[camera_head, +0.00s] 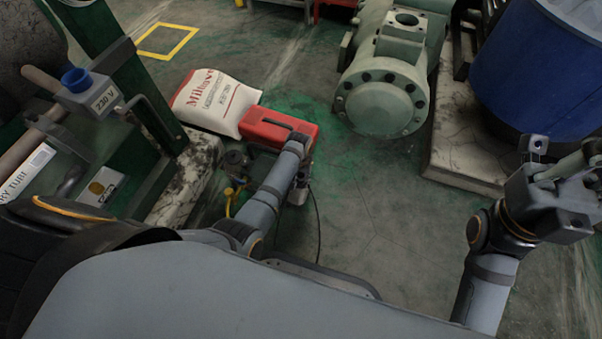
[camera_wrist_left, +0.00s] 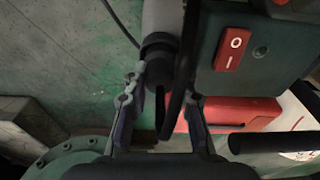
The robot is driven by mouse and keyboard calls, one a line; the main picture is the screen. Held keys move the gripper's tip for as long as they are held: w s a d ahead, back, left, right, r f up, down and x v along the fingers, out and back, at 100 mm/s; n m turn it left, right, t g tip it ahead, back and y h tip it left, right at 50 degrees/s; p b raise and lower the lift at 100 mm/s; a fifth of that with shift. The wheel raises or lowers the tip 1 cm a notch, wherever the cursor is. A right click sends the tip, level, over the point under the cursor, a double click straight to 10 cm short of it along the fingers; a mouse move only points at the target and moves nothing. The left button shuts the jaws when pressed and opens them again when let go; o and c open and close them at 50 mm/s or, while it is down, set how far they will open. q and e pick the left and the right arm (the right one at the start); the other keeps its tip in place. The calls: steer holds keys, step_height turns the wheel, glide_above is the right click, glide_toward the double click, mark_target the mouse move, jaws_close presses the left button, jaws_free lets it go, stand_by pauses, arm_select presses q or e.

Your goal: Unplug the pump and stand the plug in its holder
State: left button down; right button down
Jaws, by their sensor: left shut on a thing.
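The red pump (camera_head: 278,129) stands on the floor beside a white sack. In the left wrist view its dark end (camera_wrist_left: 245,65) carries a red O/I switch (camera_wrist_left: 231,49). My left gripper (camera_head: 299,187) is at the pump's near right end, beside a grey cylinder. In the left wrist view my left gripper (camera_wrist_left: 165,112) is closed around a slim black part (camera_wrist_left: 162,108) below that cylinder; I cannot tell whether this is the plug. A black cable (camera_head: 318,222) runs down beside the gripper. A grey box marked 230 V (camera_head: 100,100) with a blue round fitting (camera_head: 76,79) is at left. My right gripper (camera_head: 570,165) is raised at right; its fingers are unclear.
A white sack (camera_head: 215,100) lies behind the pump. A green machine (camera_head: 385,95) and a blue drum (camera_head: 540,65) stand at the back right. A green frame (camera_head: 150,110) is at left. The floor between the pump and my right arm is clear.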

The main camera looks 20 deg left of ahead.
arm_select(q)
steer(key=shift+f, duration=0.4)
steer(key=c, duration=1)
jaws_free()
